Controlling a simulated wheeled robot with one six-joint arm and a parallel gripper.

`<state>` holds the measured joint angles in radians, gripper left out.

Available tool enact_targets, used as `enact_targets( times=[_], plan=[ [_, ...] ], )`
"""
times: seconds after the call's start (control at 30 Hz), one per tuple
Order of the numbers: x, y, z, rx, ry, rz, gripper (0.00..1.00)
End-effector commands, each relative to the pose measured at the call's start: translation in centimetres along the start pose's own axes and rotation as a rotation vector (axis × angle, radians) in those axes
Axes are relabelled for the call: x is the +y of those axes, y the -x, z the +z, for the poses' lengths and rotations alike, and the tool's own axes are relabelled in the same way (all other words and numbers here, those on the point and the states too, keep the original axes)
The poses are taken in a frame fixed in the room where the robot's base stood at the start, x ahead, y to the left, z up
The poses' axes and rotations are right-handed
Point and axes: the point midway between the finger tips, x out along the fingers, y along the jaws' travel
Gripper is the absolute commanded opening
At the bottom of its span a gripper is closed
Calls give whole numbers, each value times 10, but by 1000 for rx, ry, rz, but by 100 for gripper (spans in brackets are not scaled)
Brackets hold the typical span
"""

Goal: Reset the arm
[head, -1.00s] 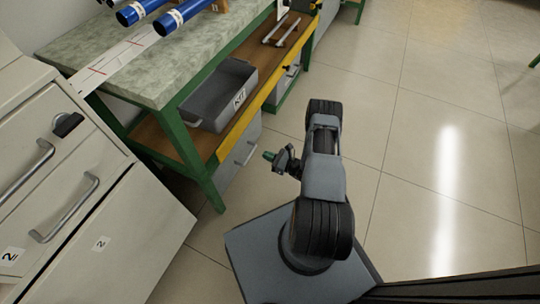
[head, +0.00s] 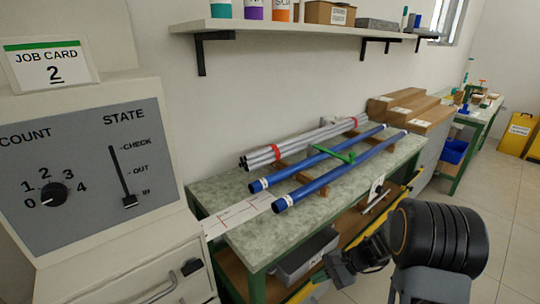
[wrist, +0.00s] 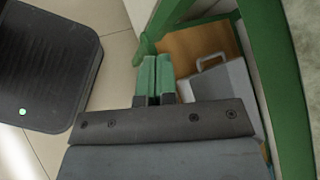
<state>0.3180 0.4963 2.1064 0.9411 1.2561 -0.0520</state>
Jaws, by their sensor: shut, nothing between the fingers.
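My arm is folded at the lower right of the head view, its dark rounded joint in front of the bench's lower right side. My gripper (head: 338,268) shows small and dark beside the lower shelf; its fingertips are hard to make out there. In the wrist view my gripper (wrist: 155,72) has its two green fingers pressed together with nothing between them.
Two blue rods (head: 340,170) and a bundle of grey rods (head: 300,143) lie on the bench (head: 235,190). A control panel (head: 85,165) stands left, with a job card (head: 52,66) reading 2.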

Motion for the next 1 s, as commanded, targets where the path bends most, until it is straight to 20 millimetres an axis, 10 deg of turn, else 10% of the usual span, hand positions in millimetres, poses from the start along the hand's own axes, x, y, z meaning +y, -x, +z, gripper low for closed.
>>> enact_targets(
  times=[0.1,0.4,0.7,1.0],
  plan=[
    [-20,40,79,123,196,180,0],
    [-33,123,204,476,654,541,0],
    [-41,175,264,729,935,708,0],
    [-42,186,274,793,999,744,0]
  ],
)
